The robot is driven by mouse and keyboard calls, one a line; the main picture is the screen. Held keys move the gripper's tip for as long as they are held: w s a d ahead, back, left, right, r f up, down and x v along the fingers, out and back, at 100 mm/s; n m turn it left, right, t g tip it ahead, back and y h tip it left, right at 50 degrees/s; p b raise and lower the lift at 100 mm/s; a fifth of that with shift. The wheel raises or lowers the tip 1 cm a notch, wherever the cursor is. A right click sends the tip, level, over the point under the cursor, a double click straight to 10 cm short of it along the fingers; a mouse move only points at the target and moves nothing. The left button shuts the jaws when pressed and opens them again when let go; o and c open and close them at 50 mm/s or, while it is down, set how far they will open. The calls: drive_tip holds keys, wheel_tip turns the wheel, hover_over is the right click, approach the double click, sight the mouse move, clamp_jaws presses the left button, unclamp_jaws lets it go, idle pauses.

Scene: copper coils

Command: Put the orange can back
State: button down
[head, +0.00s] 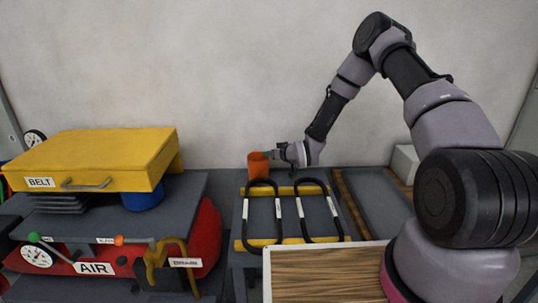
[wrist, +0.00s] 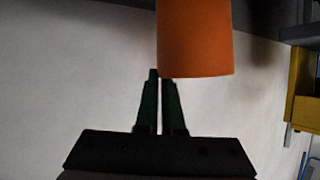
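The orange can (head: 258,166) is at the back left of the middle table, close to the grey wall. My gripper (head: 270,155) reaches it from the right, at its upper part. In the wrist view the orange can (wrist: 195,40) fills the top centre, and its edge lines up with the narrow gap between the fingers of my gripper (wrist: 161,76). The fingers are close together and appear shut on the can's edge; one fingertip is partly hidden by the can. The wrist view shows wall beside the can, with no surface touching it.
Two black looped handles (head: 262,213) stand on yellow bars in front of the can. A yellow BELT drawer box (head: 105,155) and a red AIR tank (head: 208,235) are at the left. A wooden board (head: 320,275) lies nearer. A grey tray (head: 378,203) is at the right.

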drive_tip(key=c, duration=1)
unclamp_jaws()
drive_tip(key=v, duration=1.2)
drive_tip(key=s+d+r+m+g+h, duration=0.1)
drive_tip(key=s+d+r+h, duration=0.1)
drive_tip(key=d+r, duration=0.45)
drive_tip(key=s+d+r+m+h, duration=0.1)
drive_tip(key=s+d+r+h, duration=0.15)
drive_tip(key=r, duration=0.65)
drive_tip(key=s+d+r+m+g+h, duration=0.1)
drive_tip(key=s+d+r+m+h, duration=0.1)
drive_tip(key=d+r, duration=0.45)
drive_tip(key=s+r+m, duration=0.1)
drive_tip(key=s+r, duration=0.3)
drive_tip(key=s, duration=0.4)
drive_tip(key=s+r+m+g+y, duration=0.1)
drive_tip(key=s+r+m, duration=0.1)
drive_tip(key=s+r, duration=0.3)
drive_tip(key=s+r+m+g, duration=0.1)
drive_tip(key=s+r, duration=0.4)
drive_tip(key=s, duration=0.6)
drive_tip(key=shift+d+m, duration=0.2)
drive_tip(key=shift+m, duration=0.3)
